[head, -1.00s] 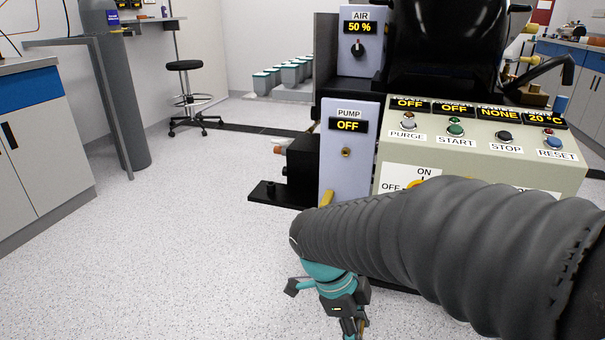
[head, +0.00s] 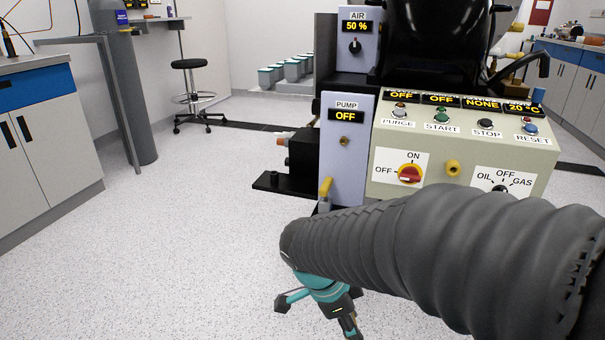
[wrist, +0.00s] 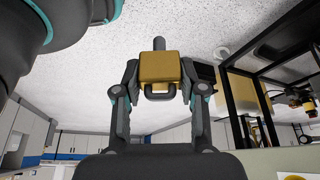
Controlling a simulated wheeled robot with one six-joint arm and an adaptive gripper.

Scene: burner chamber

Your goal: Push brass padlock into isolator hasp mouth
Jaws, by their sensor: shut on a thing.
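The brass padlock (wrist: 160,67) is between the two fingers of my gripper (wrist: 160,80) in the wrist view, with its dark shackle toward the camera. My gripper is shut on its sides. In the head view my gripper (head: 347,326) is at the bottom edge, partly cut off, in front of and below the control panel; the padlock cannot be made out there. The red and yellow isolator switch (head: 410,174), on a white ON/OFF plate, points to OFF. A yellow fitting with a dark hole (head: 453,168) sits to its right, apart from my gripper. I cannot tell whether it is the hasp.
The cream control panel (head: 545,165) carries several buttons and an OIL/OFF/GAS selector (head: 500,188). The grey PUMP box (head: 345,165) stands left of it, with a yellow-handled valve (head: 325,188) low down. The speckled floor (head: 190,240) at left is clear.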

